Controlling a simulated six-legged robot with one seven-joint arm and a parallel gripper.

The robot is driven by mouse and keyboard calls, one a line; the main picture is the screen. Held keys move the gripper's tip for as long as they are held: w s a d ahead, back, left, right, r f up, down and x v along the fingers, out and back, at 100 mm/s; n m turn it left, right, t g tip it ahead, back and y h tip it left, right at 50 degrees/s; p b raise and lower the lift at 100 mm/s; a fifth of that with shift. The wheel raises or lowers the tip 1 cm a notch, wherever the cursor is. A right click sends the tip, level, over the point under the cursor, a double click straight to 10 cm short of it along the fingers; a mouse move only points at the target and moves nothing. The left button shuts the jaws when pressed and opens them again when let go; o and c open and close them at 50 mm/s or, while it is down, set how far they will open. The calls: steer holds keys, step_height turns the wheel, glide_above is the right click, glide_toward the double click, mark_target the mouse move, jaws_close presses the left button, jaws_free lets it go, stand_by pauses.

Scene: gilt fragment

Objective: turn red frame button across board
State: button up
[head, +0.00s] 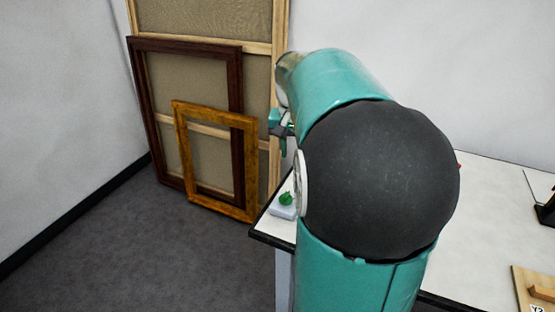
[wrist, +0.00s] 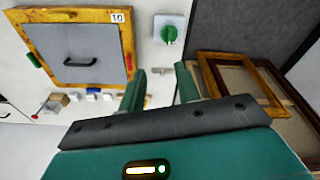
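In the wrist view, a gilt wooden frame (wrist: 72,15) lies on the white table with a grey board (wrist: 75,50) inside it. A small red button (wrist: 129,63) sits on the frame's right rail and appears to lie along it. A green button (wrist: 33,60) is on the left rail. My gripper (wrist: 160,70) has its two green fingers wide apart with nothing between them. Its left finger appears close to the red button in the picture; the height gap is unclear. In the head view, my arm hides the frame and most of my gripper (head: 281,125).
A green knob on a pale base (wrist: 169,30) stands beside the frame near the table edge. A black handle (wrist: 80,62) is on the board. Small blocks (wrist: 92,95) and a red-tipped tool (wrist: 42,108) lie nearby. Empty frames (head: 215,160) lean against the wall beyond the table.

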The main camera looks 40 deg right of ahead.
steer(key=s+d+f+m+y, duration=0.1)
steer(key=s+d+f+m, duration=0.1)
steer(key=d, duration=0.4)
steer(key=s+d+f+m, duration=0.1)
steer(key=d+f, duration=0.1)
steer(key=d, duration=0.5)
steer(key=shift+g, duration=0.4)
step_height(320, 180, down, 14)
steer(key=shift+s+a+r, duration=0.1)
steer(key=shift+a+r, duration=0.05)
steer(key=shift+r, duration=0.05)
steer(key=shift+c, duration=0.2)
jaws_close()
